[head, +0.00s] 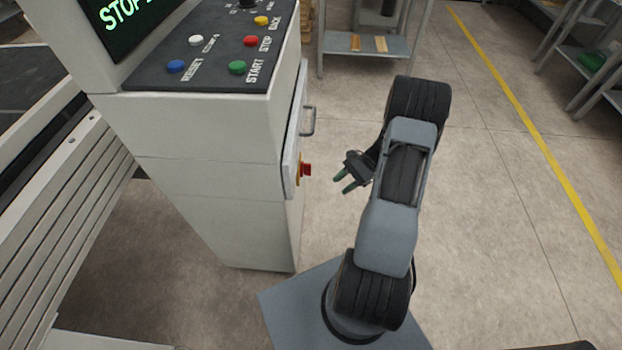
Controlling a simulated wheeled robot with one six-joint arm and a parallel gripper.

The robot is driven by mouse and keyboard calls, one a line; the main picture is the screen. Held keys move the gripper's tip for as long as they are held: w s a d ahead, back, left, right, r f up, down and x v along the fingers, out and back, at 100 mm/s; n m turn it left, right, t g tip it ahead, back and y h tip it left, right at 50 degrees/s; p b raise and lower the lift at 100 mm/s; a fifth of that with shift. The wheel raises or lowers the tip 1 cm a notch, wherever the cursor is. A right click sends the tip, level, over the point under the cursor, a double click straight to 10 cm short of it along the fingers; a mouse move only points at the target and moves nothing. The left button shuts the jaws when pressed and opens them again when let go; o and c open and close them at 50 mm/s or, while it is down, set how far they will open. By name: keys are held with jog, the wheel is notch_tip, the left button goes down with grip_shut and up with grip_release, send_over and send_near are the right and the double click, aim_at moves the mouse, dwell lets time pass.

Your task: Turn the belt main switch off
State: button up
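A red rotary knob on a yellow base (306,170) sticks out from the right side of the pale control cabinet (215,220); it appears to be the belt main switch. I see it edge-on, so its turn position and any label cannot be read. My gripper (342,182) is to the right of the knob, apart from it, with its fingers pointing left towards it. The two greenish fingertips are spread with a gap between them. Nothing is held.
A grey handle (308,122) juts out above the knob. The console top has blue (176,66), white, green, red and yellow buttons and a screen (125,20) with "STOP" lettering. A slatted conveyor frame (70,220) stands at left. Shelving stands behind; floor at right is clear.

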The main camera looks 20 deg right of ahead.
jog(key=w+d+f+m+t+y+b, duration=0.2)
jog(key=w+d+f+m+t+y, duration=0.15)
jog(key=f+m+t, duration=0.35)
jog(key=m+t+y, duration=0.1)
jog(key=t+y, duration=0.1)
send_near(306, 169)
jog(key=x, duration=0.7)
jog(key=shift+w+a+f+b, duration=0.2)
jog(key=shift+w+a+b, duration=0.25)
jog(key=shift+w, duration=0.15)
grip_shut()
